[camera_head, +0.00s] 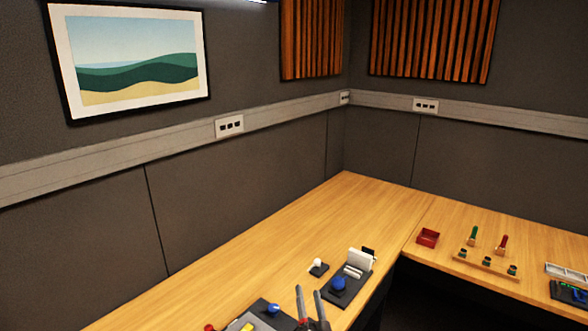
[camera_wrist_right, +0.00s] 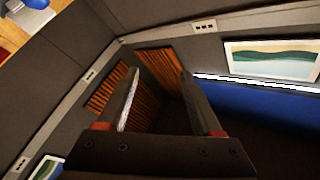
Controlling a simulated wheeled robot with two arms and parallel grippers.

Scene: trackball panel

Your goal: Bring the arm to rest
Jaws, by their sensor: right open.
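My right gripper (camera_head: 311,304) shows at the bottom of the head view, its two fingers pointing up and standing apart. It is open and empty. In the right wrist view the two fingers of the right gripper (camera_wrist_right: 158,92) also stand apart, with only the room's far walls behind them. My left gripper is not in view.
A wooden desk (camera_head: 215,268) runs along the wall and turns right at the corner. It carries a white ball-topped stick (camera_head: 317,264), a red tray (camera_head: 428,237) and a wooden peg board (camera_head: 487,264). The desk between the wall and the panels is clear.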

